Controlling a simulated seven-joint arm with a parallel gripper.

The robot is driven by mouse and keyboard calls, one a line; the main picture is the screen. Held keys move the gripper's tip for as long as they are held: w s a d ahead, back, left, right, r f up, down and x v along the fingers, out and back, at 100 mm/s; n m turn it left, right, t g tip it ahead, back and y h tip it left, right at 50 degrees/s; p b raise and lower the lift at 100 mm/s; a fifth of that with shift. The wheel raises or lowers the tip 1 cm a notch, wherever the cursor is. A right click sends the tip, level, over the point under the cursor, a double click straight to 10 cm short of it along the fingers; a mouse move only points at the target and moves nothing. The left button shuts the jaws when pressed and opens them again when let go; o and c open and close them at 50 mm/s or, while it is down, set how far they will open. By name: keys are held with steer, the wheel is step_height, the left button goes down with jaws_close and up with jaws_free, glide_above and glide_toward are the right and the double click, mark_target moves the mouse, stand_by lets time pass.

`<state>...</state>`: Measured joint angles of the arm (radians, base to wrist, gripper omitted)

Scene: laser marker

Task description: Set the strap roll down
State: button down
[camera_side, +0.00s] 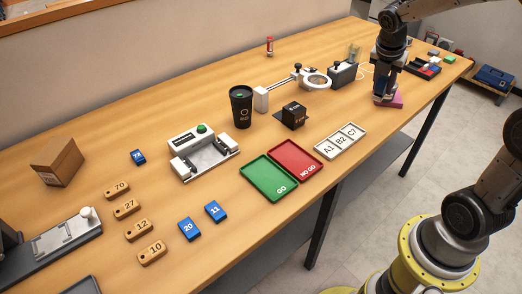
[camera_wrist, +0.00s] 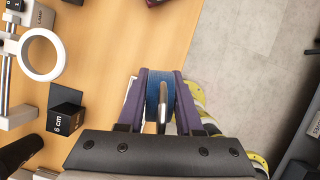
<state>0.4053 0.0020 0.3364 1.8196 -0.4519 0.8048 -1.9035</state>
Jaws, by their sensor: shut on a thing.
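My gripper (camera_wrist: 160,78) is shut on the strap roll (camera_wrist: 154,92), a blue roll with a grey metal piece on its near side. The roll sits between the two dark purple fingers. In the side view my gripper (camera_side: 384,92) points down near the front edge of the table (camera_side: 240,95), toward its right part. The roll is hard to make out there. The picture does not settle whether the roll touches the table.
A pink flat thing (camera_side: 397,101) shows at my gripper's foot. To the left are a ring magnifier (camera_side: 316,79), a black block (camera_side: 292,116) and a white tray marked A1, B2, C7 (camera_side: 340,141). A red and black tray (camera_side: 422,68) lies to the right.

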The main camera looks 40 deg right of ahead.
steer(key=shift+w+a+f+n, duration=0.1)
steer(key=shift+a+f+n, duration=0.05)
steer(key=shift+n, duration=0.45)
steer(key=w+a+n+t+y, duration=0.3)
steer(key=a+n, duration=0.5)
steer(key=a, duration=0.9)
steer(key=s+a+n+y, duration=0.1)
steer(key=s+a+n, duration=0.15)
steer(key=a, duration=0.75)
steer(key=s+a+n, duration=0.1)
steer(key=a+n, duration=0.3)
steer(key=a, duration=0.6)
steer(key=shift+t, duration=0.3)
steer(key=w+a+f, duration=0.2)
steer(key=w, duration=0.2)
steer(key=w+a+f, duration=0.2)
steer(key=w+f, duration=0.1)
steer(key=w, duration=0.1)
steer(key=w+a+f, duration=0.1)
steer(key=w+f, duration=0.2)
steer(key=w, duration=0.1)
steer(key=shift+w+a+f, duration=0.15)
steer(key=shift+a+f, duration=0.05)
steer(key=shift+a, duration=0.2)
steer(key=shift+w+a+f, duration=0.1)
steer(key=shift+w+f, duration=0.15)
steer(key=shift+f, duration=0.1)
steer(key=shift+w+f, duration=0.1)
steer(key=shift+f, duration=1.55)
steer(key=shift+f, duration=0.15)
